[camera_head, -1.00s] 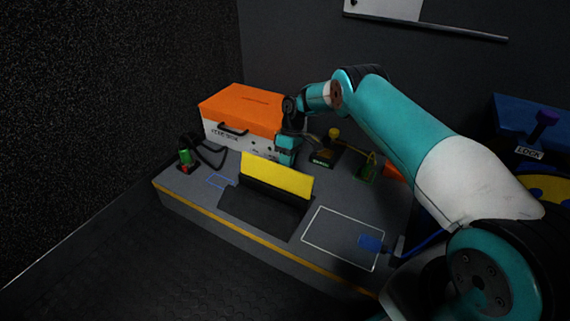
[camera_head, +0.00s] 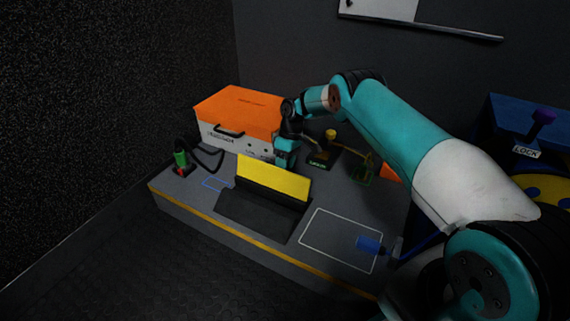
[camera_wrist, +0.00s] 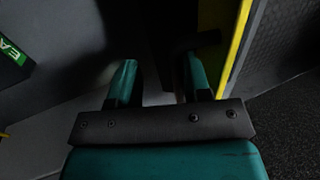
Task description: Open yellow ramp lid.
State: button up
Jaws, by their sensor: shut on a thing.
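The yellow ramp lid (camera_head: 273,180) stands raised and tilted above a black ramp base (camera_head: 255,215) on the grey bench. My gripper (camera_head: 285,164) is behind the lid's upper edge in the head view, and the lid partly hides its fingertips. In the wrist view the lid's yellow edge (camera_wrist: 235,45) runs along the right of my gripper (camera_wrist: 160,75). A dark handle-like bar (camera_wrist: 194,42) juts from the lid towards the fingers. My fingers are shut on this dark part of the lid, though the contact is in deep shadow.
An orange-topped case (camera_head: 240,110) stands close behind my gripper. A green device (camera_head: 181,158) with a black cable is at the left. A purple-handled LOCK unit (camera_head: 530,130) is at the right.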

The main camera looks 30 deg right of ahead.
jog(key=p+v, duration=0.3)
jog(key=v, duration=0.4)
jog(key=shift+r, duration=0.25)
dwell(0.5)
